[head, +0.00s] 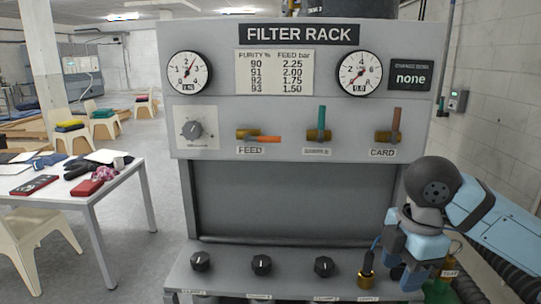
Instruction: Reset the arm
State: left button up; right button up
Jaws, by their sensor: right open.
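My right gripper (402,265) is at the lower right, in front of the rack's lower ledge, fingers pointing down. Its light-blue arm comes in from the right edge. The gripper is open, and I see nothing held between its fingers. A brass fitting (367,277) on the ledge stands just left of the fingers. A green item with a tag (450,273) is just right of them. Whether the fingers touch either one is hard to tell. My left gripper is not in view.
The grey filter rack (290,180) fills the middle, with two gauges, three valve handles and black knobs (262,265) along its ledge. A white table (75,185) with cloths and cases stands at the left, with chairs around it. Floor between table and rack is clear.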

jog(key=w+a+f+m+t+y+p, duration=0.1)
jog(key=a+f+m+t+y+p, duration=0.25)
jog(key=f, duration=0.65)
jog(key=w+a+f+m+t+y, duration=0.1)
jog(key=a+f+m+t+y, duration=0.1)
jog(key=a+f+m+y, duration=0.45)
pick_arm(q)
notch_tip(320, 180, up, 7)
jog(key=p, duration=0.3)
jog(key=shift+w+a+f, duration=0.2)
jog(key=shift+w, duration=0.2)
pick_arm(e)
jog(key=s+d+f+m+t+h, duration=0.2)
jog(key=s+d+f+m+h, duration=0.1)
jog(key=s+f, duration=0.5)
jog(key=s+d+f+m+t+h, duration=0.3)
jog(key=s+d+f+m+h, duration=0.1)
jog(key=s+f, duration=0.5)
jog(key=shift+s+d+f+h, duration=0.2)
jog(key=shift+d+f+h, duration=0.1)
jog(key=shift+f, duration=0.2)
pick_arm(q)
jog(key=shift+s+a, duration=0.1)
pick_arm(e)
jog(key=shift+w+a, duration=0.1)
jog(key=shift+c, duration=0.4)
